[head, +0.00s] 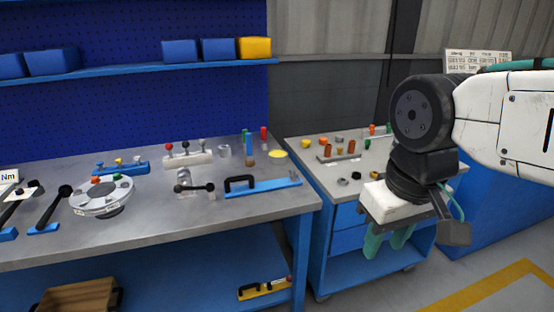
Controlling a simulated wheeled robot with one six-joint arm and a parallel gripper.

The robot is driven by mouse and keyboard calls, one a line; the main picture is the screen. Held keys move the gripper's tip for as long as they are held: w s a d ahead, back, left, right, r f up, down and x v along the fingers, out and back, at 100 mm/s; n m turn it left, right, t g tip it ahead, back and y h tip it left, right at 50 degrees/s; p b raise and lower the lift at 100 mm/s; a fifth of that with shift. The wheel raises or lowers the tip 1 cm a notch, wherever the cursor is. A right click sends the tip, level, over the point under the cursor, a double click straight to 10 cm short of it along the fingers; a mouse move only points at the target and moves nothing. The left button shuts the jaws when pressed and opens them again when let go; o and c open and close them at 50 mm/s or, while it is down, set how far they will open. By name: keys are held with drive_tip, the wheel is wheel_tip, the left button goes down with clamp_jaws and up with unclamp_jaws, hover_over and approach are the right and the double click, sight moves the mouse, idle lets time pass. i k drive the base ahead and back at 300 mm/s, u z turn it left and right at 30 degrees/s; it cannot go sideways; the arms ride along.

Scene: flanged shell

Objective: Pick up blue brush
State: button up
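A slim upright blue piece with a brown lower end (249,148) stands near the back right of the left workbench, and looks like the blue brush. It is small in the picture, so its bristles cannot be made out clearly. My gripper (387,243) hangs at the right, pointing down, in front of the smaller blue bench. Its two teal fingers show a gap between them, and nothing is seen between them. It is well to the right of the brush and apart from it.
A blue bar with a black handle (262,187) lies in front of the brush. A yellow disc (278,154) and a red-topped piece (263,133) are close by. A round flanged part (101,197) sits at left. The smaller bench (318,178) holds several small parts.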

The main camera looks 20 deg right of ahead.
sight(250, 162)
drive_tip(key=u, duration=0.05)
drive_tip(key=i, duration=1.6)
drive_tip(key=z, duration=0.05)
